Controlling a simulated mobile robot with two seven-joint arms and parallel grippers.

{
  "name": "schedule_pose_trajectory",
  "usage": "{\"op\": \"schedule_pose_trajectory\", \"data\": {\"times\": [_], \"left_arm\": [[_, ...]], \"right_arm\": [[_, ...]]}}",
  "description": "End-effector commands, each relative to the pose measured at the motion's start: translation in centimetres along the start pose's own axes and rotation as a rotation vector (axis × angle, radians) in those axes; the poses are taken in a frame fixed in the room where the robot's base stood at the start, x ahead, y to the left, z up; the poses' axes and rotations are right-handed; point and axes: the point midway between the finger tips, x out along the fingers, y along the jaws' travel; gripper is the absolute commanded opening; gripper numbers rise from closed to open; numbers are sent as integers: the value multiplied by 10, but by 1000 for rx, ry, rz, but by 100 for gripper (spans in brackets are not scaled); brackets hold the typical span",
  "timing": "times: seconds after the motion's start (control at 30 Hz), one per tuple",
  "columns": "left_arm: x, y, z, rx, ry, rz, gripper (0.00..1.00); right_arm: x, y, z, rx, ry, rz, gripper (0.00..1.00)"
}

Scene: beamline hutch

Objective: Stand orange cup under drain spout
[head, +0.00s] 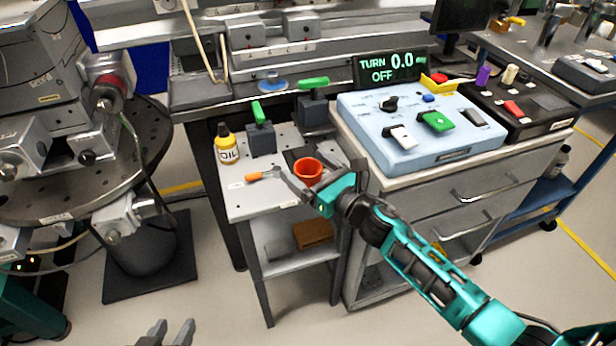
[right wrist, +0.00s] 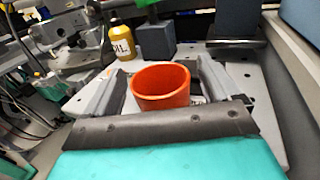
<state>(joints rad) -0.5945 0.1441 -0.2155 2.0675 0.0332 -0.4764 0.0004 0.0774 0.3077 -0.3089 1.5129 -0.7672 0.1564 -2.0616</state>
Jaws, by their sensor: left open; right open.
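The orange cup (head: 308,170) stands upright on the small light-topped side table (head: 238,203). In the right wrist view the cup (right wrist: 162,88) sits between the two fingers of my right gripper (right wrist: 162,68). That gripper (head: 318,178) is open around the cup, with a gap visible at the left finger. My left gripper (head: 172,334) is open and empty at the bottom edge, low over the floor. Two grey blocks with green handles, one in front (head: 262,138) and one behind (head: 313,108), stand at the table's back. I cannot make out a drain spout.
A yellow oil bottle (head: 228,150) and an orange-handled tool (head: 262,175) are on the table left of the cup. A blue control box (head: 420,135) stands close on the right. A round perforated stage (head: 60,190) is at the left. Open floor lies in front.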

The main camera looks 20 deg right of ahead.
Motion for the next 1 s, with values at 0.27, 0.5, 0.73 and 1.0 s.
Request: {"op": "schedule_pose_trajectory", "data": {"times": [0.27,0.5,0.73,1.0], "left_arm": [[0,-1,1,5,-2,0,43],[0,-2,1,11,-3,-1,43],[0,-3,1,12,-3,-1,43],[0,-2,1,12,-2,-1,43]], "right_arm": [[2,0,0,0,1,0,89],[2,0,0,0,0,0,66],[2,0,0,0,1,0,44],[2,0,0,-1,0,0,28]]}}
